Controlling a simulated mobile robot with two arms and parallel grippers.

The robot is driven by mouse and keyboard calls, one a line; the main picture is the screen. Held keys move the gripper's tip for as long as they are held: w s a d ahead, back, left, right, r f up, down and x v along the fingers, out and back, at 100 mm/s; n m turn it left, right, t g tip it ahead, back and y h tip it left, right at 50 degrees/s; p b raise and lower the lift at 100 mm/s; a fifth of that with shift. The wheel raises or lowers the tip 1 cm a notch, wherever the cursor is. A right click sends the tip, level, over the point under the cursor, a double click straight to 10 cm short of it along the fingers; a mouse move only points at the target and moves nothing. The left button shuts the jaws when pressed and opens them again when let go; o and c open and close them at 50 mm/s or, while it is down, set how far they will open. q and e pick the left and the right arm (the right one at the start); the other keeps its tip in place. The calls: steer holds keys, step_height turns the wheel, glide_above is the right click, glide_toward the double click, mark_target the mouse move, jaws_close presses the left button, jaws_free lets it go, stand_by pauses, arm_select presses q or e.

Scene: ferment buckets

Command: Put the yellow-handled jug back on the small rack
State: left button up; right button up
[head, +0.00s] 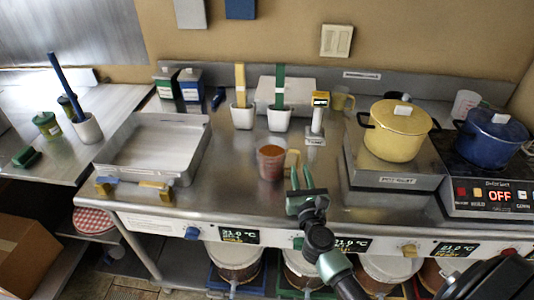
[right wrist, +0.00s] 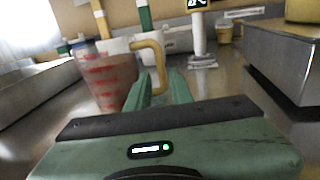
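The jug (head: 271,161) is see-through, holds reddish-brown stuff and stands on the steel counter. Its yellow handle (head: 292,160) points right. In the right wrist view the jug (right wrist: 108,82) shows red markings, and its handle (right wrist: 160,62) is just ahead of and between my fingers. My right gripper (head: 301,173) is at the handle, its fingers apart with a gap around the handle's lower part (right wrist: 160,88). I cannot tell whether either finger touches it. I cannot make out for sure which thing is the small rack. My left gripper is not in view.
A shallow steel tray (head: 192,168) stands left, with a blue-and-wood tool on yellow rests (head: 135,187) before it. White holders (head: 243,117) with yellow and green paddles stand behind the jug. A yellow pot (head: 398,140) and blue pot (head: 491,140) stand right.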

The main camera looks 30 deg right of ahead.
mark_target(296, 153)
steer(key=shift+w+r, duration=0.1)
steer(key=shift+w, duration=0.05)
steer(key=shift+w+r, duration=0.1)
steer(key=shift+w, duration=0.1)
steer(key=x, duration=0.4)
steer(key=p+x, duration=0.1)
steer(key=x, duration=0.1)
steer(key=shift+w+d+r, duration=0.1)
steer(key=shift+d+r, duration=0.15)
steer(key=shift+d, duration=0.05)
steer(key=shift+w+d, duration=0.1)
steer(key=shift+w, duration=0.25)
steer(key=shift+w+f, duration=0.1)
jaws_close()
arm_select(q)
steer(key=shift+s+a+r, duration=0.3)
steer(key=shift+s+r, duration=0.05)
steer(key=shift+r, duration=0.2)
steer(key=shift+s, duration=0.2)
